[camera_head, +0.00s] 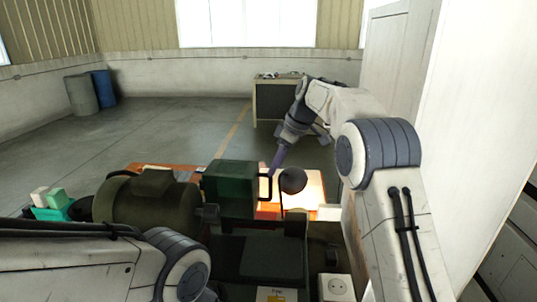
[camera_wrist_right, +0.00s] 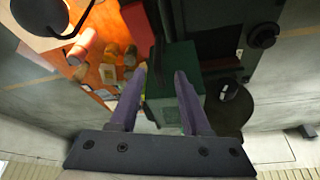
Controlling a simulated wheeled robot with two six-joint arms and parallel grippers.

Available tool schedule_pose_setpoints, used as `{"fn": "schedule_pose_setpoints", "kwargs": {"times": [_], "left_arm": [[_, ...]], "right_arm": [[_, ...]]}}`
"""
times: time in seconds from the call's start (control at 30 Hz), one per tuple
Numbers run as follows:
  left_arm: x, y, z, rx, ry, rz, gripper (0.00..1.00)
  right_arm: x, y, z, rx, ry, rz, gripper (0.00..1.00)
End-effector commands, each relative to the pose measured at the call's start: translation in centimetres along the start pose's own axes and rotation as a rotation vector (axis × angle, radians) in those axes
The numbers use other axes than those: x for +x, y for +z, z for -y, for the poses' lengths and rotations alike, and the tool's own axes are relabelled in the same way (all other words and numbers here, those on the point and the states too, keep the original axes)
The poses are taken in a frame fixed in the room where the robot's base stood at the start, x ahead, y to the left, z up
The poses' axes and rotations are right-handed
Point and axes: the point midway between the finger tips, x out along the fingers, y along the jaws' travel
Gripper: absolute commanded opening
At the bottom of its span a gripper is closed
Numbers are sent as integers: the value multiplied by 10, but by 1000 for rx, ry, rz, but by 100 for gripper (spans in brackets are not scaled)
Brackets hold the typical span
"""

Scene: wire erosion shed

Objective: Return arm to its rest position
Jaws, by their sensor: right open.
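My right arm reaches forward from the right side of the head view and bends down at its far end. My right gripper (camera_head: 274,166) points down with purple fingers, above and beside the dark green box (camera_head: 230,188) on the workbench. In the right wrist view the two purple fingers (camera_wrist_right: 158,88) are apart with nothing gripped between them. The green box (camera_wrist_right: 189,62) lies beyond them in that view. My left arm (camera_head: 100,262) crosses the lower left of the head view, and its gripper is out of view.
A dark green rounded machine body (camera_head: 148,203) stands left of the box. A round black lamp head (camera_head: 292,180) stands close to my right gripper, over a lit orange surface. A cabinet (camera_head: 274,103) stands farther back. Barrels (camera_head: 82,95) stand at the left wall. The floor between is open.

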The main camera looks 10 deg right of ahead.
Motion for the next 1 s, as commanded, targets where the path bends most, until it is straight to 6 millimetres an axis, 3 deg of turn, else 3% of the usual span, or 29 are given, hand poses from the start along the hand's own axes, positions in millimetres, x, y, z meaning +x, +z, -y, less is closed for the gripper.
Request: {"fn": "schedule_pose_setpoints", "kwargs": {"times": [0.17,0.37,0.57,0.7,0.9,1.0], "left_arm": [[7,0,0,0,0,0,81],[16,1,1,1,0,0,81],[25,1,2,1,0,0,81],[31,2,2,2,0,0,81],[35,2,3,2,0,0,81],[36,2,3,2,0,0,81]], "right_arm": [[8,-12,64,61,-25,43,47],[20,3,172,172,-41,123,47],[34,60,282,271,-31,208,47],[44,119,343,326,-10,257,47],[56,188,388,377,17,299,47],[59,205,396,389,25,307,47]]}}
